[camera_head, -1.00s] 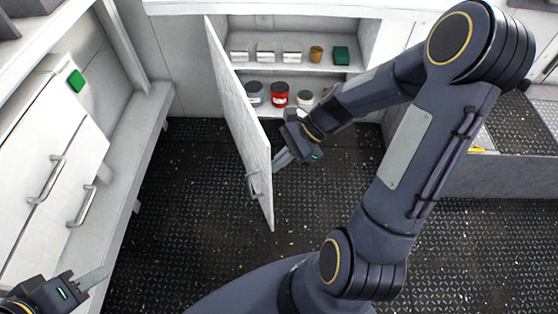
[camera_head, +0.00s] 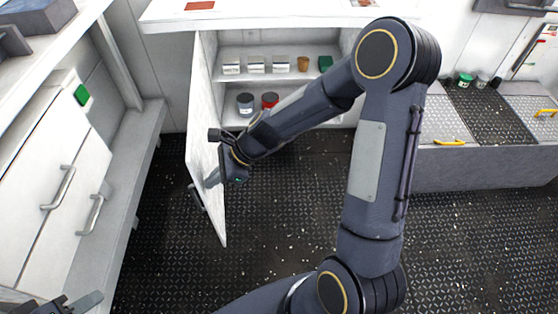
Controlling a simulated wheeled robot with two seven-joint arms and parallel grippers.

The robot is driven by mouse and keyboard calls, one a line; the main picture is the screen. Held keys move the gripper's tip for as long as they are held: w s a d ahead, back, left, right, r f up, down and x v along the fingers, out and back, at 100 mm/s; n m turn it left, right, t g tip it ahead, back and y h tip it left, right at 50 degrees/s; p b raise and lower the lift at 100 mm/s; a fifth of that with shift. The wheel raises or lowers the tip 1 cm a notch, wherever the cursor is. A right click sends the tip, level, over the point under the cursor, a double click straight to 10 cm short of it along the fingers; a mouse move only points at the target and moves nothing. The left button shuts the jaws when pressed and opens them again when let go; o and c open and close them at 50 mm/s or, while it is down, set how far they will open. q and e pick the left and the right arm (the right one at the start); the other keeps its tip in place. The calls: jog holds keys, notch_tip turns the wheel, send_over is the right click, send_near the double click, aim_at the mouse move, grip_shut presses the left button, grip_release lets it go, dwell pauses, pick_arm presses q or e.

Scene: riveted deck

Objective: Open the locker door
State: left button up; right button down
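The locker door (camera_head: 206,150) is a white panel hinged at the left of the locker (camera_head: 275,40). It stands wide open, swung out to the left, with a grey bar handle (camera_head: 196,197) low on its outer face. My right gripper (camera_head: 213,180) is at the door's inner face, near the free edge, fingers pointing left. Whether its fingers touch the panel or are apart I cannot tell. My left gripper (camera_head: 85,302) is at the bottom left, partly cut off by the frame, away from the door.
Inside the locker are white boxes (camera_head: 255,64), an orange cup (camera_head: 303,63), a green box (camera_head: 325,63), a grey jar (camera_head: 245,104) and a red jar (camera_head: 270,100). White cabinets with bar handles (camera_head: 60,195) stand left. A grey bench (camera_head: 470,165) stands right. The dark floor between is clear.

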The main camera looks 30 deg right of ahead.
pick_arm(q)
jog(key=shift+r, duration=0.4)
pick_arm(e)
jog(key=w+a+m+t, duration=0.1)
jog(key=w+a, duration=0.2)
jog(key=a, duration=0.6)
jog(key=shift+w+a, duration=0.25)
jog(key=shift+w, duration=0.05)
jog(key=shift+d, duration=0.1)
